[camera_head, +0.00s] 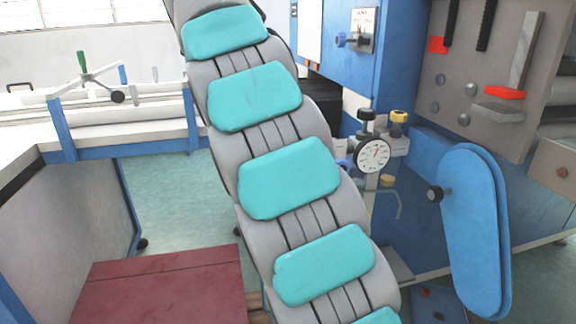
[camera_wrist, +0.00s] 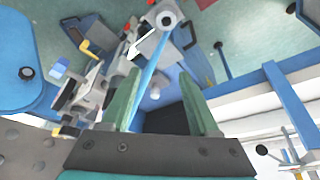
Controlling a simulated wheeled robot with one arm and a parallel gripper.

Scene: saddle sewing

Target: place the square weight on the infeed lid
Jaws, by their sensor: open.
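My gripper (camera_wrist: 162,82) shows in the wrist view with its two green fingers apart. I see nothing held between them. My gripper is out of sight in the head view, where my grey arm with teal pads crosses the middle. I cannot make out a square weight in either view. I cannot tell which surface is the infeed lid; a flat dark red panel (camera_head: 160,288) lies at the lower left of the head view, with nothing on its visible part.
A blue machine (camera_head: 405,60) with a dial gauge (camera_head: 373,155) stands right of my arm. A blue rounded guard (camera_head: 472,230) and a grey tool panel (camera_head: 470,100) are farther right. A white bench with a blue frame (camera_head: 125,158) is at left. Green floor (camera_head: 170,210) lies between.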

